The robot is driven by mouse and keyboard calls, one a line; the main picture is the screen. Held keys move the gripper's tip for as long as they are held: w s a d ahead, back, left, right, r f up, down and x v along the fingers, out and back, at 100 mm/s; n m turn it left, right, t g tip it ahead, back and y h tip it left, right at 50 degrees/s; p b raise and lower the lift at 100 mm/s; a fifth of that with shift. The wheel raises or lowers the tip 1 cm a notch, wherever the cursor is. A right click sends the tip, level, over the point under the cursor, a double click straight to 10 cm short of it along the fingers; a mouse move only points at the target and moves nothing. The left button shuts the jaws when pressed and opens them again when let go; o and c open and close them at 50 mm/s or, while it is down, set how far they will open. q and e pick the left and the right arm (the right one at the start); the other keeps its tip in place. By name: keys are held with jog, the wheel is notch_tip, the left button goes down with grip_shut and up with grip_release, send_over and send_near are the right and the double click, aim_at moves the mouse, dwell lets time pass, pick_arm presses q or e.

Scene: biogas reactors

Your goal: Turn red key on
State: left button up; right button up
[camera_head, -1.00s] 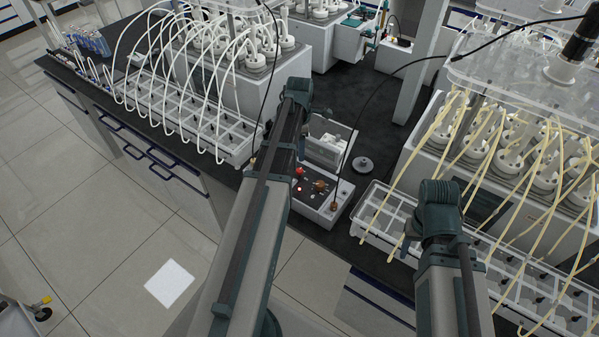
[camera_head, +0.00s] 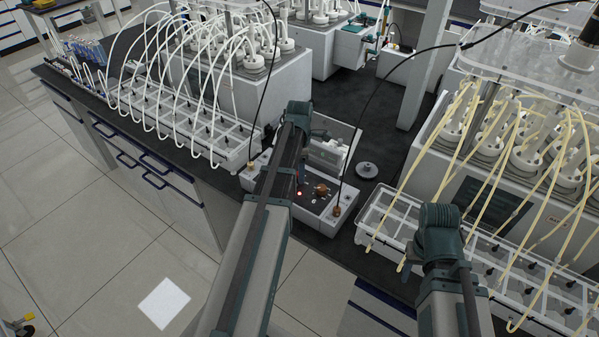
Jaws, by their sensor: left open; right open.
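The control box (camera_head: 318,222), white with a dark sloping panel, stands at the bench's front edge. A small red glowing spot (camera_head: 299,193) and a brown-orange knob (camera_head: 321,189) show on its panel. I cannot make out a red key; my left arm covers the panel's left part. My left gripper (camera_head: 302,175) hangs from the wrist over the panel, close to the red spot. It is open, mostly hidden behind the arm, and whether it touches anything cannot be told. My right gripper (camera_head: 408,262) is open and empty, beside the right-hand white tray, well right of the box.
A white rack (camera_head: 180,115) with curved white tubes stands left of the box. A clear tray (camera_head: 390,215) and a reactor with yellowish tubes (camera_head: 480,150) stand right. A grey disc (camera_head: 367,170) lies behind the box. A black cable (camera_head: 372,95) rises from the box.

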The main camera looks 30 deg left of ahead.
pick_arm(q)
grip_shut()
jog(key=shift+m, duration=0.3)
jog(key=m, duration=1.3)
jog(key=shift+m, duration=2)
